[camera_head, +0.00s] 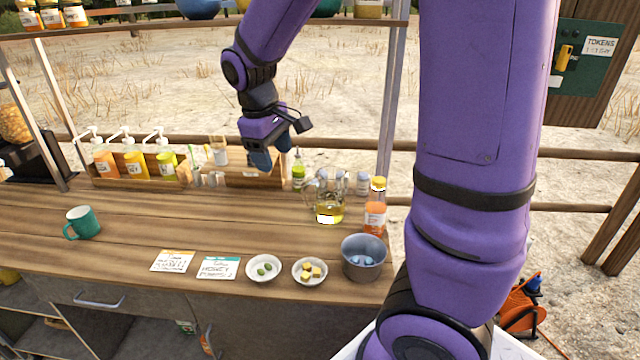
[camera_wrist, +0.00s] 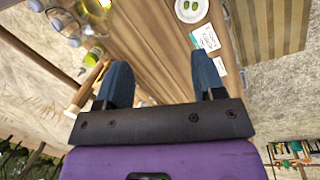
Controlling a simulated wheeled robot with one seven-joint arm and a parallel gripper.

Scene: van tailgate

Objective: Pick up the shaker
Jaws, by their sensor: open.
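My gripper (camera_head: 258,160) hangs over the back of the wooden counter, in front of a low wooden rack. In the wrist view its two blue fingers (camera_wrist: 162,82) are spread apart with nothing held between them. Small shaker-like containers (camera_head: 205,179) stand left of my gripper in the head view, by the sauce rack. A small jar with a grey lid (camera_head: 362,183) stands to the right, behind the orange bottle. I cannot tell for sure which is the shaker. In the wrist view, small pale shapes behind the gripper's body are mostly hidden.
A green bottle (camera_head: 298,174), glass jug (camera_head: 329,198) and orange bottle (camera_head: 375,210) stand right of my gripper. Pump bottles (camera_head: 135,163) stand left. A green mug (camera_head: 82,223), two small bowls (camera_head: 264,268) and a grey pot (camera_head: 364,260) are nearer. The counter's middle is clear.

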